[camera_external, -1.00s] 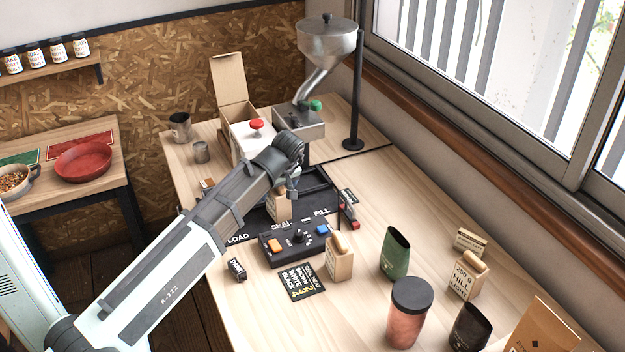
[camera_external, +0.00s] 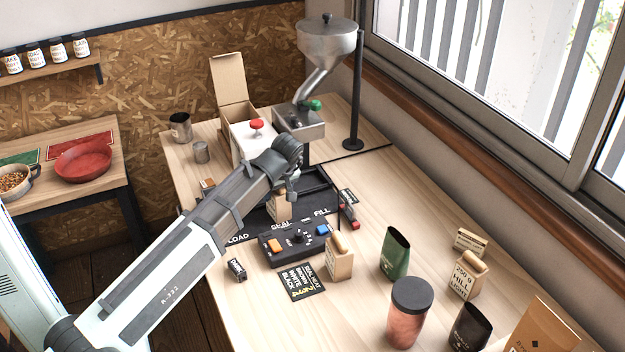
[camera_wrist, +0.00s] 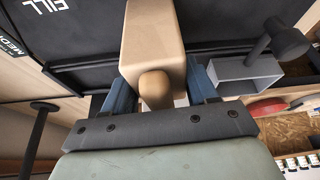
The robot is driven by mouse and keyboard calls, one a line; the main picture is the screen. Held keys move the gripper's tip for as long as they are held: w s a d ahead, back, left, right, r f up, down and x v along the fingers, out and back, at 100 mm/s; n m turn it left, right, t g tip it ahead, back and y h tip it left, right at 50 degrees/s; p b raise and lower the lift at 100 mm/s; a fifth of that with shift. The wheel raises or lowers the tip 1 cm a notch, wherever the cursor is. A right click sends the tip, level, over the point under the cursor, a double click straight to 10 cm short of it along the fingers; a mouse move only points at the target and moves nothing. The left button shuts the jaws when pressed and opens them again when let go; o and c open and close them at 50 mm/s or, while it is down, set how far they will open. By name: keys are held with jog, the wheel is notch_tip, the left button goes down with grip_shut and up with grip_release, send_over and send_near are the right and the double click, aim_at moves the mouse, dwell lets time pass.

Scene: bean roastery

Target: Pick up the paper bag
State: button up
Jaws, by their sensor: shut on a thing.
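A tan paper bag (camera_external: 279,208) stands upright at the seal area of the black station mat, partly hidden behind my arm. My gripper (camera_external: 291,188) is above it, with the fingers around its top. In the wrist view the bag (camera_wrist: 153,35) fills the space between my gripper's (camera_wrist: 160,92) blue fingers, which are shut on its rounded top grip. I cannot tell whether the bag's bottom touches the mat.
A control box (camera_external: 295,243) with orange and blue buttons sits in front. Another tan bag (camera_external: 339,262), a green pouch (camera_external: 395,254) and a lidded jar (camera_external: 407,312) stand right. The hopper (camera_external: 327,42) and white box (camera_external: 247,140) are behind.

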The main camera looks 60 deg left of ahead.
jog(key=shift+r, duration=0.1)
notch_tip(320, 180, up, 8)
jog(key=shift+w+r, duration=0.1)
jog(key=shift+r, duration=0.5)
jog(key=shift+w+d+r, duration=0.1)
jog(key=shift+d+r, duration=0.05)
jog(key=shift+d, duration=0.1)
jog(key=w+d+m, duration=0.1)
jog(key=w+d, duration=0.1)
jog(key=w, duration=2.8)
jog(key=shift+s+a+f, duration=0.1)
jog(key=shift+f, duration=2.35)
jog(key=shift+s+a+f, duration=0.1)
jog(key=shift+f, duration=2.35)
jog(key=shift+f, duration=0.15)
